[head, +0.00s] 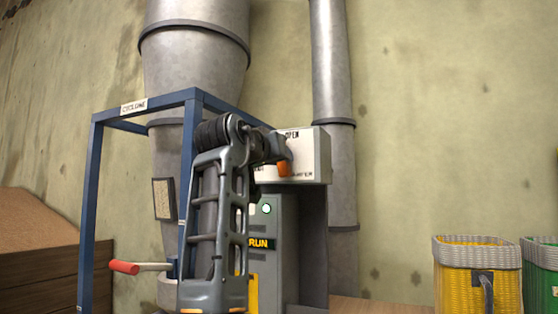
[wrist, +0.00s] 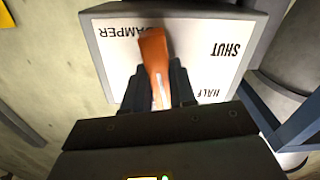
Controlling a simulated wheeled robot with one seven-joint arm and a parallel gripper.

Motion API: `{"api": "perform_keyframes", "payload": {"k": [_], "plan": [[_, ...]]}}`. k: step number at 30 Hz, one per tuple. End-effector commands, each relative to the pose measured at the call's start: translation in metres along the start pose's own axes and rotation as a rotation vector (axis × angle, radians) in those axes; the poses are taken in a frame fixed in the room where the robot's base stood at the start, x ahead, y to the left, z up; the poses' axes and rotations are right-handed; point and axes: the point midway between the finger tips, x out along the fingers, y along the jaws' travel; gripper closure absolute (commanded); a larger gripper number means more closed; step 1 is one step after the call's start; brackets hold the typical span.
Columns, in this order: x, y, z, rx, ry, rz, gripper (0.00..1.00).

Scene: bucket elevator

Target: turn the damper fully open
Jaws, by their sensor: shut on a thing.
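The damper box (head: 322,150) has a white plate with OPEN at its top edge in the head view. The wrist view shows the plate (wrist: 112,60) upside down, with DAMPER, SHUT and HALF legible; OPEN is hidden there. The orange damper lever (wrist: 153,55) stands nearly upright in the wrist picture and shows partly in the head view (head: 285,166). My gripper (wrist: 163,92) is shut on the lever, its dark fingers on either side. The gripped part lies beside HALF, on the side away from SHUT. The lever's exact setting is partly hidden.
A blue frame (head: 88,215) labelled CYCLONE stands left, with a red-handled crank (head: 124,267) low down. A grey cabinet marked RUN (head: 262,243) stands below the box. Yellow (head: 470,290) and green (head: 542,270) baskets stand at right. A grey pipe (head: 333,70) rises behind.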

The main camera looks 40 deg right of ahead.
Motion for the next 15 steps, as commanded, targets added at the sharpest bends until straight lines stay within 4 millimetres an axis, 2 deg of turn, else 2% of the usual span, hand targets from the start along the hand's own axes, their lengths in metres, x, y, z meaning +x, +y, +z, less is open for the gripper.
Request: {"api": "perform_keyframes", "payload": {"k": [7,15], "plan": [[0.0009,-0.0005,0.0021,0.13,-0.004,0.0,1.0],[0.001,-0.0004,0.0019,0.193,-0.004,0.0,1.0]]}}
